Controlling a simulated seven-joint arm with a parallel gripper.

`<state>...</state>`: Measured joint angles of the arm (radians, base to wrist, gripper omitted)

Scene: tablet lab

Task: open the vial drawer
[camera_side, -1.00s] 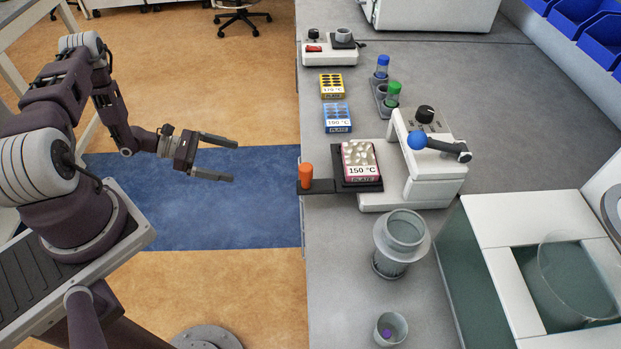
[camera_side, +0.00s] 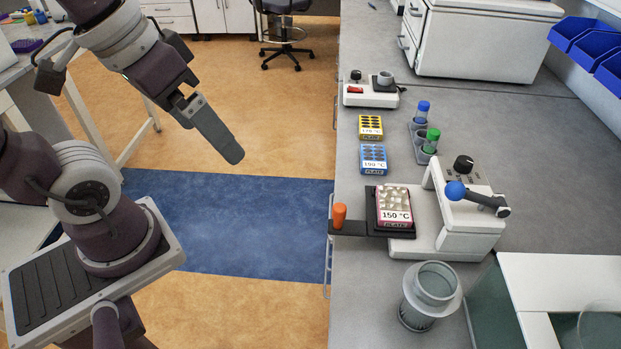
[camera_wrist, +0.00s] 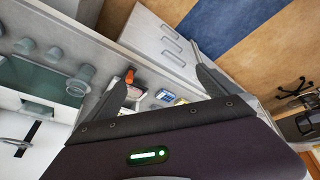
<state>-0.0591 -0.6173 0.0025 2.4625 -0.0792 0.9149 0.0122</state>
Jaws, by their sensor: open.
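In the wrist view, a white drawer unit (camera_wrist: 158,38) with several grey bar handles is in the bench front, beyond my fingertips. Its drawers look shut; I cannot tell which one is the vial drawer. In the side view, only a thin handle edge (camera_side: 327,258) shows along the bench's front side. My gripper (camera_side: 233,155) is in the air over the floor, left of the bench and apart from it, with its fingers angled down to the right. In the wrist view my gripper (camera_wrist: 162,60) is open, with nothing between its two fingers.
On the grey bench (camera_side: 560,180) stand a press with a blue-knobbed lever (camera_side: 455,191), an orange-handled tray (camera_side: 339,214), a grey pot (camera_side: 433,292), a blue plate box (camera_side: 373,158) and capped vials (camera_side: 431,141) in a rack. The floor between my base and the bench is clear.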

